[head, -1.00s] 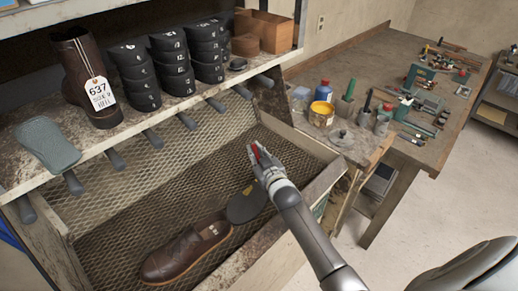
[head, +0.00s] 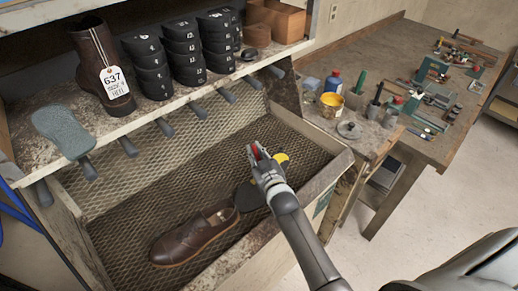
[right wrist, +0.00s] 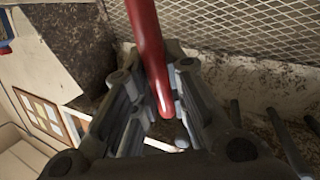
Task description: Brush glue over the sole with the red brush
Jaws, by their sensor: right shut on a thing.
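My right gripper (head: 257,153) is shut on the red brush, whose red handle (right wrist: 150,55) runs between the fingers in the right wrist view. The brush's bristles are hidden. In the head view the gripper is above the mesh-floored tray, in front of the dark sole (head: 250,196). The arm covers the sole's middle. A yellow patch (head: 282,158) that looks like glue shows just past the gripper, at the sole's far end. I cannot tell whether the brush touches the sole. An open pot of yellow glue (head: 330,107) stands on the side bench. My left gripper is not in view.
A brown shoe (head: 195,238) lies beside the sole. The tray has raised wooden walls (head: 335,172). A shelf above holds a tagged boot (head: 103,60) and stacks of black heel blocks (head: 188,52). Bottles (head: 333,82) and tools crowd the bench by the glue pot.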

